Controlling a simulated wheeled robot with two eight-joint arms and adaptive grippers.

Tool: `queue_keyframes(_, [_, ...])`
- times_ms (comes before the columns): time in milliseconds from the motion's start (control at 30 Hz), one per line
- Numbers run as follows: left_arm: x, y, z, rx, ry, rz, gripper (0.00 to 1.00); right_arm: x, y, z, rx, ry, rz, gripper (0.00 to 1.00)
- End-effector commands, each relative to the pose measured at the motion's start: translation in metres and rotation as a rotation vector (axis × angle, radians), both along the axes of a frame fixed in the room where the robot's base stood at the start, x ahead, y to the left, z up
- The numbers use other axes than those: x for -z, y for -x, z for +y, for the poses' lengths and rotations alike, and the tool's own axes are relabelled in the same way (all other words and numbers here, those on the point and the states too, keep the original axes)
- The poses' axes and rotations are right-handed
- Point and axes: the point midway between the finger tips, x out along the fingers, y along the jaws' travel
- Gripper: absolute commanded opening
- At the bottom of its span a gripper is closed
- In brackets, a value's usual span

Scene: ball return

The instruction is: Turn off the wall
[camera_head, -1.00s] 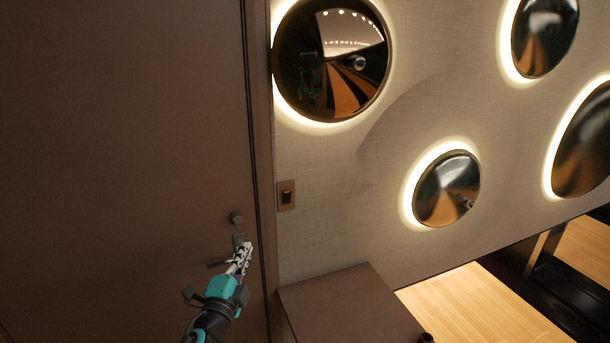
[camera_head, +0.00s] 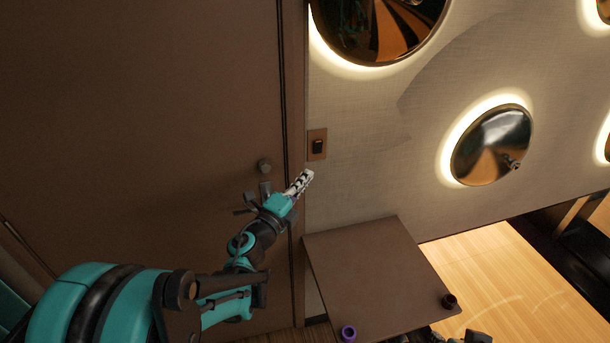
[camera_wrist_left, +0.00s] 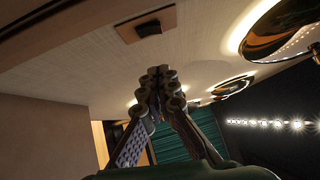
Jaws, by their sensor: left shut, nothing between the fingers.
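The wall switch (camera_head: 317,145) is a dark rocker on a copper-brown plate, set on the pale textured wall just right of the door frame. It also shows at the top of the left wrist view (camera_wrist_left: 148,28). My left gripper (camera_head: 309,174) is shut and empty, just below the switch in the head view and apart from it as far as I can tell. Its closed fingers show in the middle of the left wrist view (camera_wrist_left: 158,75). Whether the rocker is up or down is too small to tell. My right gripper is not clearly in view.
A brown door (camera_head: 150,110) with a round lock (camera_head: 264,167) and a handle stands left of the switch. A brown cabinet (camera_head: 370,262) stands below it, with a purple ring (camera_head: 348,333) near its front edge. Backlit round mirrors (camera_head: 492,145) hang on the wall.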

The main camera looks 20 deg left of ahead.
Motion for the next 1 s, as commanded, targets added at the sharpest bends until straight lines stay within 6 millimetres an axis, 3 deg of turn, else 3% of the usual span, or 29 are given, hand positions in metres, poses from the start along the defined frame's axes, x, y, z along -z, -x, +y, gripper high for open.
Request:
queue_keyframes(333, [-0.006,-0.074,-0.016,0.002,0.001,0.0,0.0,0.013,0.0,0.0,0.0,0.0,0.0,0.4])
queue_keyframes(500, [-0.01,-0.095,0.0,-0.002,0.0,0.0,0.0,0.018,0.0,0.0,0.0,0.0,0.0,0.4])
queue_keyframes(700, [-0.013,-0.105,0.007,0.0,0.0,0.0,0.0,0.02,0.0,0.0,0.0,0.0,0.0,0.4])
queue_keyframes(1000, [-0.013,-0.106,0.008,0.0,0.001,0.0,0.0,0.019,0.0,0.0,0.0,0.0,0.0,0.4])
